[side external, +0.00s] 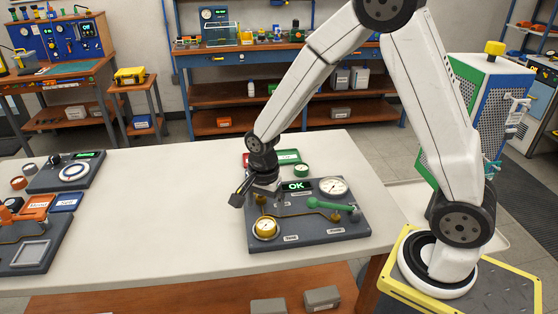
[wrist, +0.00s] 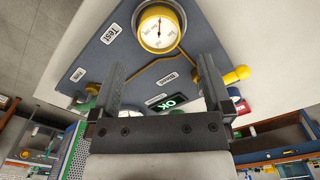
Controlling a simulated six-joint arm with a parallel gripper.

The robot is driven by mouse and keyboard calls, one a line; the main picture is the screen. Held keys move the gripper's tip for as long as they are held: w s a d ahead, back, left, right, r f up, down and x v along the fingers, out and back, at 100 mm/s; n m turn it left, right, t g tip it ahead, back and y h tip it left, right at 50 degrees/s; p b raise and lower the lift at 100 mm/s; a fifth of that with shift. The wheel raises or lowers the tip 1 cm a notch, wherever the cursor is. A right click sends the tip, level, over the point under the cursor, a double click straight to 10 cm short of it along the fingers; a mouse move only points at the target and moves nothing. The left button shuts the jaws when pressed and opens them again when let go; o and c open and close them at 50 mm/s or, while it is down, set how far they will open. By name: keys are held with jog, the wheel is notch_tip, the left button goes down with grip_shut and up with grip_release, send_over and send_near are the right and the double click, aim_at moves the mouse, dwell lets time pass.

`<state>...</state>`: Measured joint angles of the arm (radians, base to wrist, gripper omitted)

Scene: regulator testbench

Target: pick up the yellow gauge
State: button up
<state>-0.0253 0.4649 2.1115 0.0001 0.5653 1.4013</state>
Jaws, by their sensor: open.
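The yellow gauge (side external: 265,228) has a white dial in a yellow rim and sits at the front left of the dark grey test panel (side external: 290,241). In the wrist view the yellow gauge (wrist: 159,27) is at the top centre, beyond the fingertips. My gripper (side external: 238,196) is above the panel's left edge, behind the gauge and apart from it. In the wrist view my gripper (wrist: 162,68) has its two fingers wide apart, with nothing between them but the panel behind.
The panel also carries a lit OK display (side external: 297,186), a white gauge (side external: 333,187), a green lever (side external: 338,204) and thin yellow pipes. Red and green trays (side external: 288,156) lie behind it. Another device (side external: 66,172) and coloured bins stand left. The white table between is clear.

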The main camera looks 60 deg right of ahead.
aim_at(266, 223)
jog(key=shift+f, duration=0.3)
jog(key=shift+f, duration=0.1)
jog(key=shift+s+f, duration=0.1)
jog(key=shift+f, duration=2.4)
grip_shut()
jog(key=shift+r, duration=0.1)
